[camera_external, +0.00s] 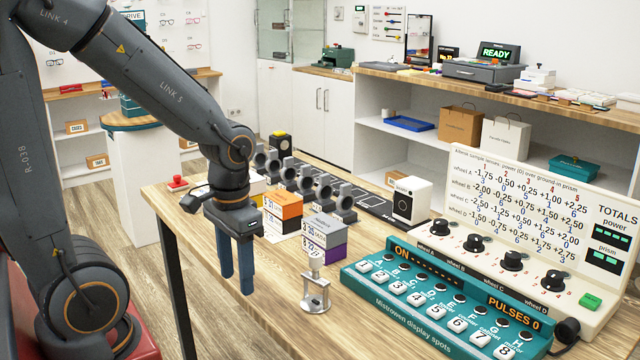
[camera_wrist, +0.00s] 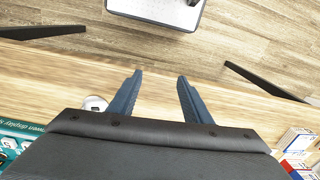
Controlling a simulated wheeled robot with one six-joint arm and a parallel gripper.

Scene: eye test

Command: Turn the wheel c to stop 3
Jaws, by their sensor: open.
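Wheel C (camera_external: 512,261) is the third black knob on the cream sloped console (camera_external: 590,318) at the right of the table in the external view. Small red stop numbers ring it; which one its pointer faces is too small to tell. Wheel A (camera_external: 440,227), wheel B (camera_external: 472,242) and wheel D (camera_external: 556,281) are similar knobs on the same console. My gripper (camera_external: 236,284) points down near the table's front edge, far left of wheel C and apart from it. In the wrist view its fingers (camera_wrist: 161,78) are spread with nothing between them. No wheel shows there.
A teal button panel (camera_external: 420,322) lies before the console. A metal stand (camera_external: 316,290), stacked boxes (camera_external: 325,230) and a row of grey devices (camera_external: 300,180) stand between my gripper and the console. A lens-power chart (camera_external: 520,200) rises behind the wheels.

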